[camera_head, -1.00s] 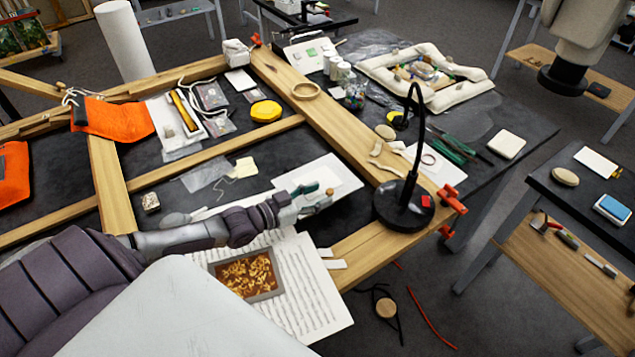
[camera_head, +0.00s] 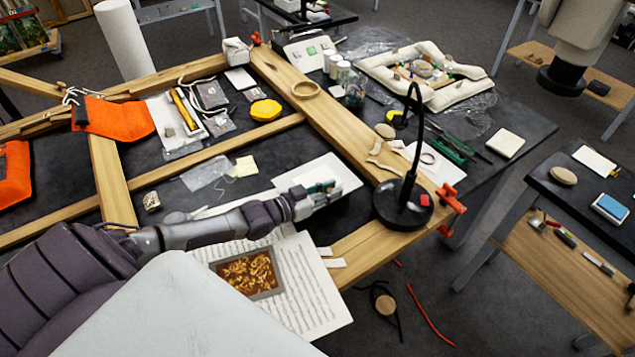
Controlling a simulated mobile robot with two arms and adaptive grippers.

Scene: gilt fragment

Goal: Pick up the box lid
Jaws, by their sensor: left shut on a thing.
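A flat white piece (camera_head: 345,172), which looks like the box lid, lies on the dark table inside the wooden frame. My left gripper (camera_head: 328,192) reaches in from the left, low over the near edge of this white piece. Its fingers are closed together on the piece's near edge; the exact contact is partly hidden by the gripper. The piece looks flat and low, and I cannot tell whether it is clear of the table. An open shallow box (camera_head: 281,290) with gold fragments sits on printed sheets nearer me. My right gripper is not in view.
A black lamp (camera_head: 398,212) with a curved neck stands on the wooden frame (camera_head: 340,120), just right of my left gripper. A yellow round item (camera_head: 265,110) and an orange cloth (camera_head: 118,118) lie farther back. A side table (camera_head: 560,205) stands at right.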

